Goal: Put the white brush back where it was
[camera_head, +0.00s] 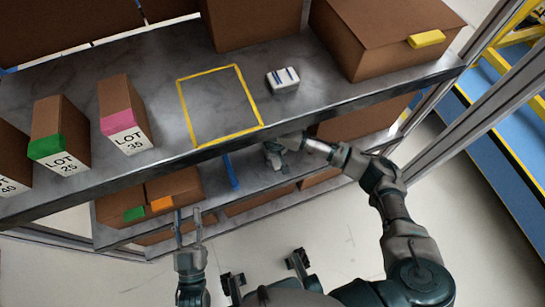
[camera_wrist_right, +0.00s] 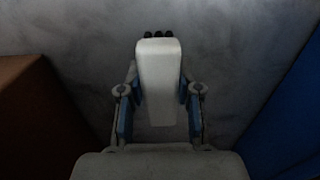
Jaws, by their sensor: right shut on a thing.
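My right gripper (camera_wrist_right: 157,95) is shut on the white brush (camera_wrist_right: 158,75), with its blue-padded fingers on either side; dark tips show at the brush's far end. In the head view my right gripper (camera_head: 275,152) is under the front edge of the upper shelf, over the lower shelf. The brush is hard to make out there. My left gripper (camera_head: 188,228) is open and empty, with fingers apart, in front of the lower shelf near the orange-labelled box (camera_head: 175,188).
A blue strip (camera_head: 231,171) lies on the lower shelf. The upper shelf's metal edge overhangs my right gripper.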

